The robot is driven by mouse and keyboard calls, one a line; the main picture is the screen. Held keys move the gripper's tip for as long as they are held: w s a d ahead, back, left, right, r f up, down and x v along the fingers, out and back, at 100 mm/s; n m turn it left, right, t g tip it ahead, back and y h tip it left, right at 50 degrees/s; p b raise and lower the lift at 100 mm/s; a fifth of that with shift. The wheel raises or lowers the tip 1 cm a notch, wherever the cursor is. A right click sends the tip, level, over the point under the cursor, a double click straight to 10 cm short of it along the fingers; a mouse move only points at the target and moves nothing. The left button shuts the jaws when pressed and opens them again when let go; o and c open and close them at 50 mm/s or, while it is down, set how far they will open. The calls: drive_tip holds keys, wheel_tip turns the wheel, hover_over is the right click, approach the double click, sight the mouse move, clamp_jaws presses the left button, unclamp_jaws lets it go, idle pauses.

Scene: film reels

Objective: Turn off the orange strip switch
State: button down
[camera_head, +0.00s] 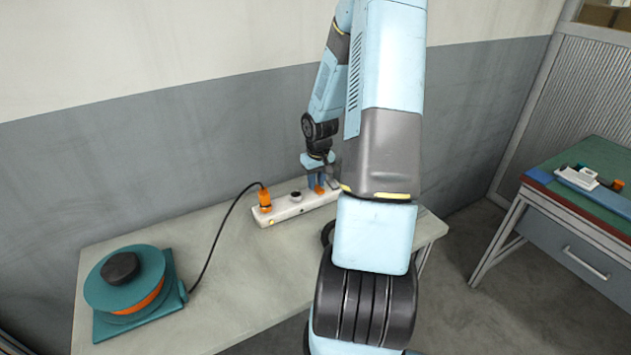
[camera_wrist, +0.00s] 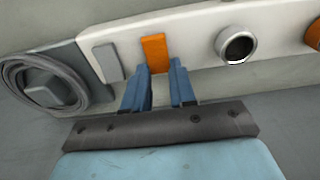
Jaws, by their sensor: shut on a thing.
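A white power strip (camera_head: 285,209) lies on the table against the wall; it also shows in the wrist view (camera_wrist: 192,30). Its orange switch (camera_wrist: 155,50) stands between a grey switch (camera_wrist: 108,62) and a round dark socket (camera_wrist: 237,44). In the head view the orange switch (camera_head: 319,190) is partly hidden by my fingers. My gripper (camera_wrist: 158,68) has its blue fingertips on either side of the switch's near end, shut on it. My gripper (camera_head: 317,183) reaches down from above in the head view. Whether the switch is on or off cannot be told.
An orange plug (camera_head: 264,199) sits at the strip's left end, its black cable running to a teal reel (camera_head: 126,280). A side table (camera_head: 585,215) stands at right. The table's front middle is clear.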

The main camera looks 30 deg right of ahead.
drive_tip(key=shift+s+r+t, duration=0.1)
drive_tip(key=shift+s+t, duration=0.15)
drive_tip(key=shift+t, duration=0.55)
drive_tip(key=shift+s+t, duration=0.2)
drive_tip(key=shift+t, duration=0.6)
drive_tip(key=c, duration=0.9)
unclamp_jaws()
drive_tip(key=shift+r, duration=0.15)
drive_tip(key=shift+a+v, duration=0.15)
drive_tip(key=shift+v, duration=3.2)
drive_tip(key=shift+a+v, duration=0.1)
drive_tip(key=shift+v, duration=3.25)
drive_tip(key=shift+a, duration=0.1)
